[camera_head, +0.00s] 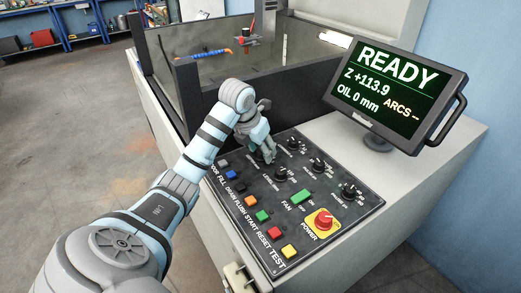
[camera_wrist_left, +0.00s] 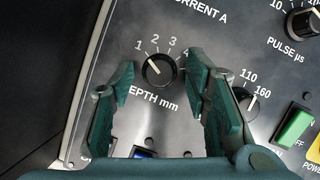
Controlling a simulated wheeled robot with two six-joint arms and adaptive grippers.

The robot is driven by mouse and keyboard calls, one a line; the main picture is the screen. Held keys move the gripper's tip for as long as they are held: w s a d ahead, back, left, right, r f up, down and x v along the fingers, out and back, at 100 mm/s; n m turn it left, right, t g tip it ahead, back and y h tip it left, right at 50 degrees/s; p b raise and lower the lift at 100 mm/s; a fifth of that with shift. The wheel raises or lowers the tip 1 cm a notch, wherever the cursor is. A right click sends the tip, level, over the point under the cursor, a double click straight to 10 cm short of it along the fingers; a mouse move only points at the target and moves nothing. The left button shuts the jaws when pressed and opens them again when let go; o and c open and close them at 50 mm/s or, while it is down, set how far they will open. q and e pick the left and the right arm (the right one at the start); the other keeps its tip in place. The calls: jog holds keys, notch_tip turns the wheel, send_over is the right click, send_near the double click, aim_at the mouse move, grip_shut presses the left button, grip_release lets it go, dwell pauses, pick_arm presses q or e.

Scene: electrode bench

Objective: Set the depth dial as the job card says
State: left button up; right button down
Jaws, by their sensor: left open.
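The depth dial (camera_wrist_left: 160,71) is a round black knob with a pale pointer, marked 1 to 4 and "DEPTH mm" in the left wrist view. Its pointer slants up and left, toward the 1 side; I cannot read its exact setting. My left gripper (camera_wrist_left: 163,82) is open, with one finger on each side of the dial and gaps showing between them. In the head view my left gripper (camera_head: 264,150) points down at the control panel (camera_head: 252,214) and hides the dial. My right gripper is not in view. No job card is recognisable.
Other black knobs stand nearby, including one (camera_head: 281,173) close to the gripper. Coloured buttons, a green fan switch (camera_head: 302,197) and a red power knob (camera_head: 324,220) are on the panel. A monitor (camera_head: 394,92) reading READY stands at right; a glass-walled tank (camera_head: 215,45) lies behind.

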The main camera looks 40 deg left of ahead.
pick_arm(q)
jog(key=shift+w, duration=0.1)
grip_shut()
jog(key=shift+a, duration=0.1)
jog(key=m+h+p, duration=0.1)
jog(key=m, duration=0.1)
jog(key=shift+m, duration=0.4)
jog(key=m+h+p, duration=0.1)
jog(key=m, duration=0.1)
jog(key=shift+a+m+g, duration=0.1)
jog(key=shift+m+g, duration=0.2)
jog(key=m+h, duration=0.1)
jog(key=m, duration=0.1)
jog(key=shift+m+p, duration=0.3)
jog(key=shift+p, duration=0.1)
jog(key=shift+w+a+m+g+h, duration=0.1)
jog(key=shift+m+g+h, duration=0.15)
jog(key=shift+m, duration=0.65)
jog(key=shift+a+m+g+h, duration=0.15)
jog(key=shift+m+g, duration=0.2)
jog(key=shift+m, duration=0.55)
jog(key=shift+d, duration=0.1)
